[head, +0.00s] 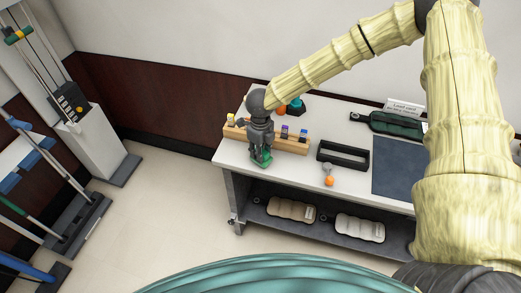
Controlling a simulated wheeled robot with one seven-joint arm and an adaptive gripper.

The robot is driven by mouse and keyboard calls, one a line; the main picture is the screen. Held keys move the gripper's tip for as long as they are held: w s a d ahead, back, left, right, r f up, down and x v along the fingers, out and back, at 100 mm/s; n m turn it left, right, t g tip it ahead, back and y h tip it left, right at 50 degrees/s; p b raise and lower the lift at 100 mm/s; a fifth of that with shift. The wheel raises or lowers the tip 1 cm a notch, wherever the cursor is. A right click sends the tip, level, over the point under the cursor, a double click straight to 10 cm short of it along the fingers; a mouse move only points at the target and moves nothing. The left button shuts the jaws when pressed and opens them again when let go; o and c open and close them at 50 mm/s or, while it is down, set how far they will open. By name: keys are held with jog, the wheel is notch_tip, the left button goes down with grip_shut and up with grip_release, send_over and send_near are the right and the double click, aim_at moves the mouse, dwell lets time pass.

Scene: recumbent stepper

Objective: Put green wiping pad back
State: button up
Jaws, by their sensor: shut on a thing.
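The green wiping pad (262,162) shows at the tips of my gripper (260,153), near the left end of the white table (232,151). My gripper points down and is shut on the pad, hiding much of it. I cannot tell whether the pad touches the tabletop or is just above it. The gripper and pad are in front of a wooden rack (290,145) and overlap its left part in the picture.
The rack holds several small colour-capped items. To its right are a black open tray (343,156), a small orange-ended object (329,180) and a blue-grey mat (393,168). A dark green case (396,124) lies behind. Two beige padded items (292,209) lie on the lower shelf.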

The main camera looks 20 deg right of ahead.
jog(key=shift+f, duration=0.3)
jog(key=o, duration=1.1)
jog(key=shift+f, duration=0.15)
jog(key=shift+c, duration=0.2)
notch_tip(320, 180, up, 12)
jog(key=b, duration=0.2)
jog(key=shift+b, duration=0.3)
